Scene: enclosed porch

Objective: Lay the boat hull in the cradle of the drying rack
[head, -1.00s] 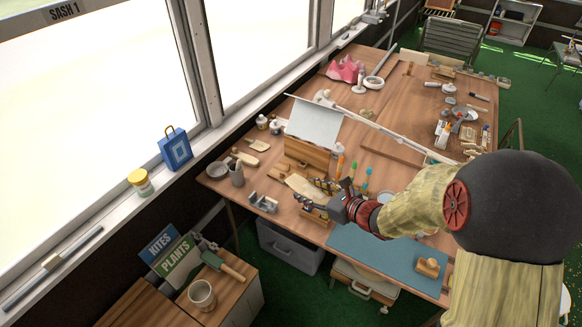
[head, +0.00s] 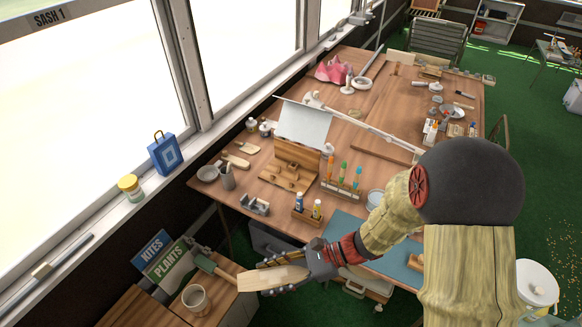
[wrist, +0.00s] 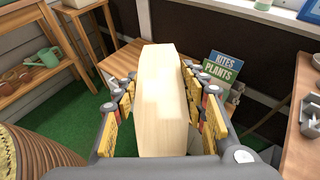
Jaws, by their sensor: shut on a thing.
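The boat hull (head: 268,280) is a pale, smooth wooden piece with a tapered end. My gripper (head: 290,271) is shut on it, with fingers along both long sides. In the wrist view the hull (wrist: 162,100) lies lengthwise between the finger pads (wrist: 160,88) and points away from the palm. In the head view the hull is in front of the workbench, above or beside the low wooden cabinet (head: 240,302). I cannot make out a drying rack for certain; a wooden stand with pegs (head: 292,165) under a pale sheet is on the bench.
The workbench (head: 258,190) carries bottles, a holder of coloured brushes (head: 342,188) and a blue mat (head: 345,230). A slatted shelf (wrist: 30,80) shows left in the wrist view.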

